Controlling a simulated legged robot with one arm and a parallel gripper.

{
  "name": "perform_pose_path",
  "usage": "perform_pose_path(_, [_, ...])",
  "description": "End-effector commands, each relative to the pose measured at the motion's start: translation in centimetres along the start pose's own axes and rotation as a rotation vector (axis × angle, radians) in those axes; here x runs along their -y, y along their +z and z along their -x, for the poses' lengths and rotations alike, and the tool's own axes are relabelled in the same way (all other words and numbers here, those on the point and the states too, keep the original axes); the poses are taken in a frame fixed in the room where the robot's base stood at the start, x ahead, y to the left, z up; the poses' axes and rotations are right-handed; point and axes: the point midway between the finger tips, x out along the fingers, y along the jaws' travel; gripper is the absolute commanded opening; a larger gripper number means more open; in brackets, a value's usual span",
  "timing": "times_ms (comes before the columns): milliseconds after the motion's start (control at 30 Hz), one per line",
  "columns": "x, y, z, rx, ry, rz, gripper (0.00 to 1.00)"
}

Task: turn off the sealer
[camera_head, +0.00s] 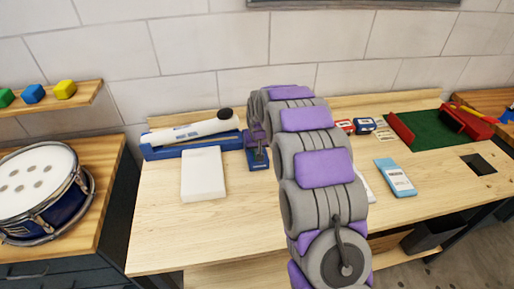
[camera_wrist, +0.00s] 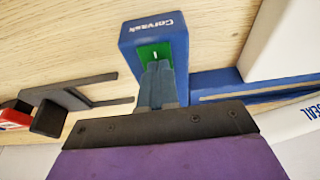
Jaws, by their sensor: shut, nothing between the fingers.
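The sealer has a long white arm (camera_head: 195,131) with a black knob over a blue base (camera_head: 165,152), at the back left of the bench. Its base (camera_wrist: 225,82) and the white arm lettered "SEAL" (camera_wrist: 305,125) show at the right of the wrist view. A blue box (camera_wrist: 142,33) marked "Corvask" carries a green switch (camera_wrist: 154,51); in the head view the box (camera_head: 259,164) stands right of the sealer. My gripper (camera_wrist: 157,70) is shut and empty, its tips over the lower part of the green switch. I cannot tell whether they touch it.
A white block (camera_head: 203,175) lies in front of the sealer. Small red and blue boxes (camera_head: 363,126), a light blue packet (camera_head: 396,178) and a green tray with red ends (camera_head: 428,130) are to the right. A drum (camera_head: 38,185) stands at the left.

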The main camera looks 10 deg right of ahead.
Motion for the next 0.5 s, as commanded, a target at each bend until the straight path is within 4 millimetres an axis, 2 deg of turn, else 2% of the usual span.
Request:
perform_pose_path(300, [0.0,-0.1,0.2,-0.001,0.000,0.000,0.00])
perform_pose_path(500, [0.0,-0.4,1.8,-0.003,0.000,0.000,0.00])
